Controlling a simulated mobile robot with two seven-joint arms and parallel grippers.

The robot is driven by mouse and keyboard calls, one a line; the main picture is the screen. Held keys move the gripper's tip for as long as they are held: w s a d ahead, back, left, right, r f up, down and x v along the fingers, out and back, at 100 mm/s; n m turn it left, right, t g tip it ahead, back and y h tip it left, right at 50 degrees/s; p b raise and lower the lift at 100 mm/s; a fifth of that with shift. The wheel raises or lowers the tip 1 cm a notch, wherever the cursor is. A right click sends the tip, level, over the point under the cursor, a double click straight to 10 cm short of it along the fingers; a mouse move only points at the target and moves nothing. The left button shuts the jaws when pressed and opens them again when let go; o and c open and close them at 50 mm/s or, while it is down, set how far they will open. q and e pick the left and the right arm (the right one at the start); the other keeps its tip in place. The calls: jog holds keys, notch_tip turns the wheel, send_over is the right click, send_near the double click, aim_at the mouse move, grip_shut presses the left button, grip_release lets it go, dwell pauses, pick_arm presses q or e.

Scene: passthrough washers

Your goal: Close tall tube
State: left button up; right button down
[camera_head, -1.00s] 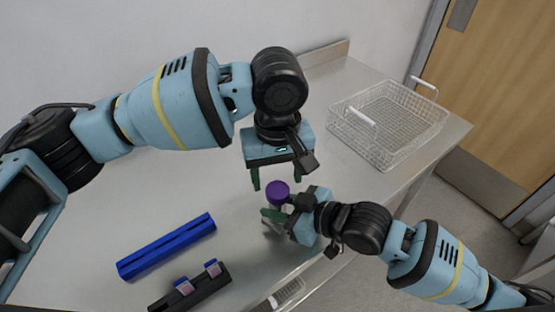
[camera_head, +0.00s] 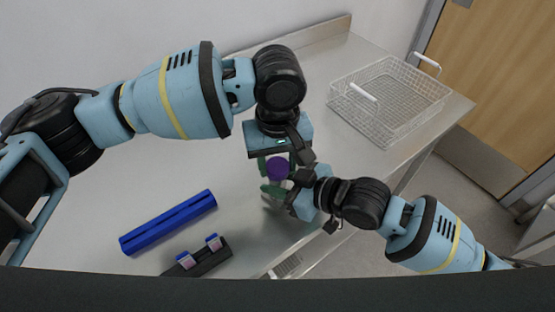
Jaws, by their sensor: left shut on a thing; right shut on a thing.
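The tall tube's purple cap (camera_head: 278,168) shows between my two grippers, above the table. Most of the tube's body is hidden below the cap and behind my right gripper's fingers. My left gripper (camera_head: 277,165) reaches down from above, its green fingers on either side of the purple cap, shut on it. My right gripper (camera_head: 283,190) comes in from the right just below and is shut on the tube, with one green finger at its near left side. Whether the cap is seated on the tube cannot be told.
A blue rack (camera_head: 168,221) and a black holder (camera_head: 200,258) with small purple-pink pieces lie at the table's front left. A wire basket (camera_head: 390,103) stands at the back right. The steel table (camera_head: 150,185) is clear around the grippers. Its right edge drops to the floor.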

pick_arm(q)
jog(key=o, duration=1.1)
notch_tip(320, 180, up, 12)
pick_arm(e)
jog(key=c, duration=0.9)
grip_release()
jog(key=shift+c, duration=0.2)
jog(key=shift+d, duration=0.15)
pick_arm(q)
jog(key=shift+f, duration=0.3)
pick_arm(e)
jog(key=shift+v, duration=3.85)
